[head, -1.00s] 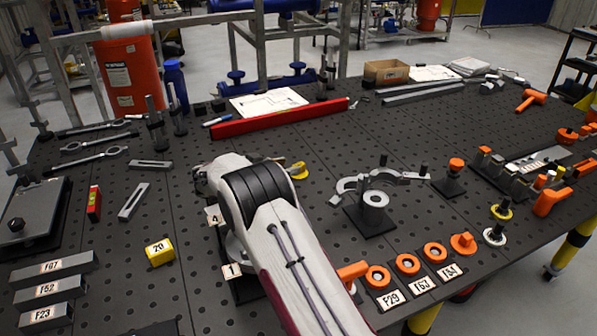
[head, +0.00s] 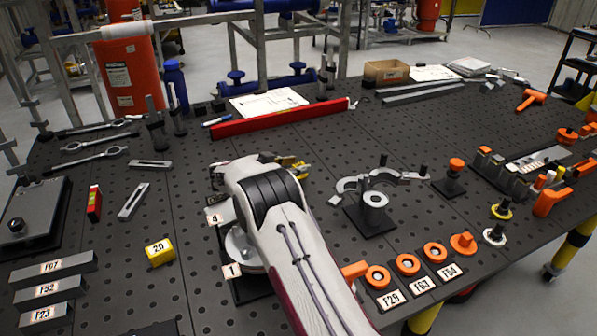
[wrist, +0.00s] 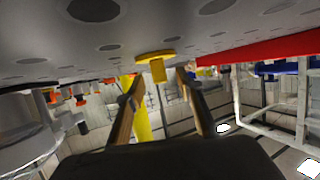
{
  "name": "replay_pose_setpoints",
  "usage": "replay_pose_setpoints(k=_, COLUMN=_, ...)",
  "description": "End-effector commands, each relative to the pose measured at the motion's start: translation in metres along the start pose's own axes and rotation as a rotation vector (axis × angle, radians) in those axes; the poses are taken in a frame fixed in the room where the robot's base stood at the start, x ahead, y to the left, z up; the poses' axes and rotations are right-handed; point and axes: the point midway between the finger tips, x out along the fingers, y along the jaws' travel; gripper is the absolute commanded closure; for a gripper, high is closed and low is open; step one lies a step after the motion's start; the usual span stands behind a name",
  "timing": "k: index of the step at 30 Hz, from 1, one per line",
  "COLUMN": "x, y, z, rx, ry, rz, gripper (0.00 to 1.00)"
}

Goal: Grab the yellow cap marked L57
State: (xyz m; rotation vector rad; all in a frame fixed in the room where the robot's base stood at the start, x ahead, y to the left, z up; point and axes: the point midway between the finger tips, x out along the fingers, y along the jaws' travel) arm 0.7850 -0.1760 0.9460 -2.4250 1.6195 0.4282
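A yellow cap (wrist: 157,69) shows in the wrist view, with its wide rim toward the table and a narrower stub standing off it. My gripper (wrist: 160,79) is open, with one finger on each side of the stub and visible gaps between. I cannot tell how deep the cap is between the fingers. In the head view, the yellow cap (head: 302,169) is partly hidden behind the dark parts of my gripper (head: 285,161). No L57 marking can be read on it in either view.
A red bar (head: 280,118) lies behind the cap. A grey clamp fixture (head: 375,200) stands to the right. A yellow block marked 20 (head: 159,252) and a level (head: 94,203) are at left. Orange rings (head: 408,264) with labels line the front edge. Free table lies left of my arm.

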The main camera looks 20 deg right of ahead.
Motion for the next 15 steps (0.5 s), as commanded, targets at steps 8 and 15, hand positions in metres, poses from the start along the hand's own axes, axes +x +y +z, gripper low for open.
replay_pose_setpoints(k=8, x=-0.0002, y=0.0001, z=0.0, rx=0.0, ry=0.0, rz=0.0, gripper=0.64)
replay_pose_setpoints(k=15, x=-0.0003, y=0.0002, z=0.0, rx=0.0, ry=0.0, rz=0.0, gripper=0.95)
